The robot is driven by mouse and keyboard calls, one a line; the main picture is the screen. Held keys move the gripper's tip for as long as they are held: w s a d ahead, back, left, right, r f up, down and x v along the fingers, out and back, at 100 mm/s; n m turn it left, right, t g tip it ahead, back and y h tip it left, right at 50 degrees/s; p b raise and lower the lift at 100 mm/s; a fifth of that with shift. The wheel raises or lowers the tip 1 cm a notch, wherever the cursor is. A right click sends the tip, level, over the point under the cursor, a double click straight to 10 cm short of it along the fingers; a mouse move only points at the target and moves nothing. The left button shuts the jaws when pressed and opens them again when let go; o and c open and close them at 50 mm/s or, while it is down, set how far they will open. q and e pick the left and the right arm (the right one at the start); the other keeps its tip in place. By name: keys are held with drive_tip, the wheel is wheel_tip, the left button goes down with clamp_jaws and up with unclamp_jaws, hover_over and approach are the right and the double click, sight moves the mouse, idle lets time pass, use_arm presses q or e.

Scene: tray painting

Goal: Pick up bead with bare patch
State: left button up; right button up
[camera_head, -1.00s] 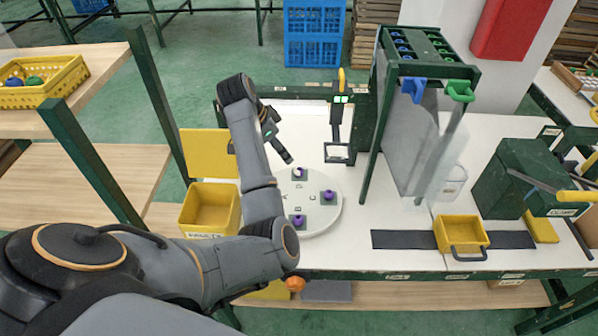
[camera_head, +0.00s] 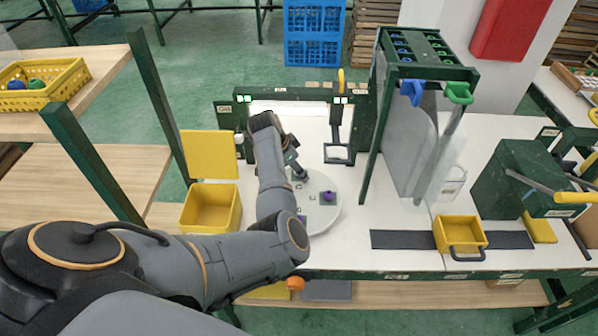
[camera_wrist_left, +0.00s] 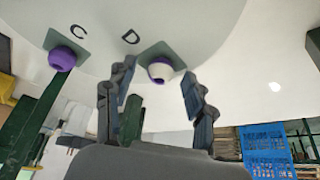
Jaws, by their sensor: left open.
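In the left wrist view a bead with a white bare patch (camera_wrist_left: 160,71) and purple elsewhere sits on a grey-green square pad by the letter D. A purple bead (camera_wrist_left: 62,58) sits on another pad by the letter C. My left gripper (camera_wrist_left: 158,72) is open, with its two fingers on either side of the patched bead. I cannot tell whether they touch it. In the head view my left gripper (camera_head: 301,175) reaches down over the white round plate (camera_head: 325,217) and hides the patched bead. A purple bead (camera_head: 328,196) shows on the plate's right. My right gripper is not in view.
Another purple bead (camera_head: 302,218) is partly hidden by my arm. A yellow bin (camera_head: 211,208) stands left of the plate. A black frame stand (camera_head: 337,152) is behind it. A green rack (camera_head: 428,55) and a yellow basket (camera_head: 460,233) are to the right.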

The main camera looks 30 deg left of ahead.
use_arm(q)
drive_tip(key=shift+c, duration=0.2)
drive_tip(key=c, duration=0.8)
wheel_tip(320, 180, up, 28)
drive_tip(key=p, duration=0.5)
drive_tip(key=shift+f, duration=0.2)
